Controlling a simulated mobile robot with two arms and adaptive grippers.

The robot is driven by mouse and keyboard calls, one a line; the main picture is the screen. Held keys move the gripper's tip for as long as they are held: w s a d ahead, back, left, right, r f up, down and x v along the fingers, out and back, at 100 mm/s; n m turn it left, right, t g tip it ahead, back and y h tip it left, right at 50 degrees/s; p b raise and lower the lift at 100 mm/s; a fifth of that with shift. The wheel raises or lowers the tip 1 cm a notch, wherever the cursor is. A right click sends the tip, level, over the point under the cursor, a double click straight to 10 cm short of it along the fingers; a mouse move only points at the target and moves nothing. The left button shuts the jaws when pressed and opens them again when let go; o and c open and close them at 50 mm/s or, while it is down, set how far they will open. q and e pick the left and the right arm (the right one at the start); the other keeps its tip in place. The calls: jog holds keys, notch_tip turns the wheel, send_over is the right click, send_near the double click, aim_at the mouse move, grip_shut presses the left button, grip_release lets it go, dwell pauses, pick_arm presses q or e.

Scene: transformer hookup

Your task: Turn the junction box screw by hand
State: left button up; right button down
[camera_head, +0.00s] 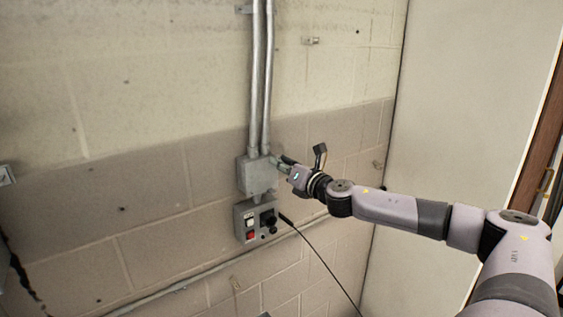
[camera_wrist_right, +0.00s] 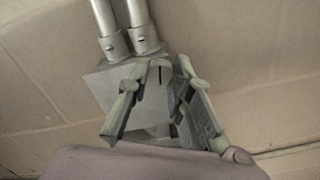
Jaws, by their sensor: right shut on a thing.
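The grey junction box (camera_head: 255,177) is fixed to the block wall, with two metal conduits (camera_head: 260,80) running up from its top. It also shows in the right wrist view (camera_wrist_right: 100,85). My right gripper (camera_head: 278,162) reaches the box's right side from the right. In the right wrist view its two green-grey fingers (camera_wrist_right: 160,100) straddle part of the box front, below the conduits. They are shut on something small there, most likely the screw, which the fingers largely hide. My left gripper is in neither view.
A thin conduit (camera_head: 190,282) runs along the wall. The wall to the left is mostly clear.

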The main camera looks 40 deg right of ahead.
jog(key=shift+n, duration=0.3)
jog(key=c, duration=1.4)
grip_release()
jog(key=shift+d, duration=0.1)
jog(key=shift+s+a, duration=0.25)
jog(key=shift+s, duration=1.65)
jog(key=shift+s+a, duration=0.2)
jog(key=shift+s, duration=1.65)
jog(key=shift+w, duration=0.1)
